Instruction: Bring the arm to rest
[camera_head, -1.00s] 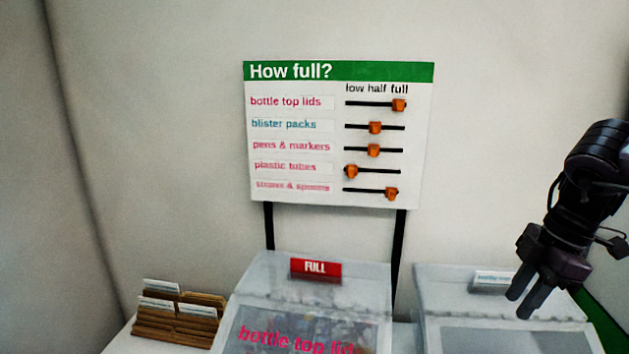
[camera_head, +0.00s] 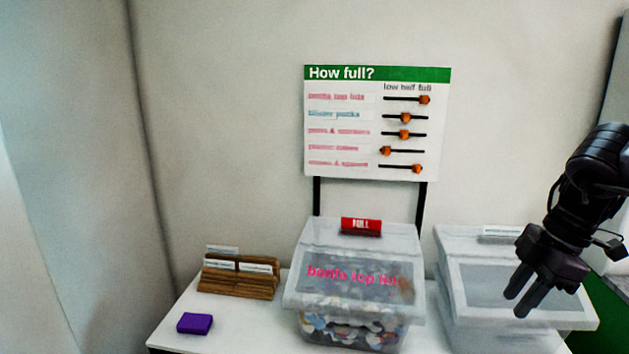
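My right gripper (camera_head: 523,292) hangs at the right of the head view, fingers pointing down and to the left. Its two dark fingers are apart with a gap between them, and nothing shows in it. It appears in front of the clear bin on the right (camera_head: 467,325); I cannot tell how far above the bin it is. My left gripper is not in view.
A lidded bin of bottle tops (camera_head: 300,300) with a red FULL tag (camera_head: 361,226) stands on the white table (camera_head: 240,325). Left of it are a card file (camera_head: 238,283) and a purple block (camera_head: 195,323). The "How full?" slider board (camera_head: 345,130) stands behind.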

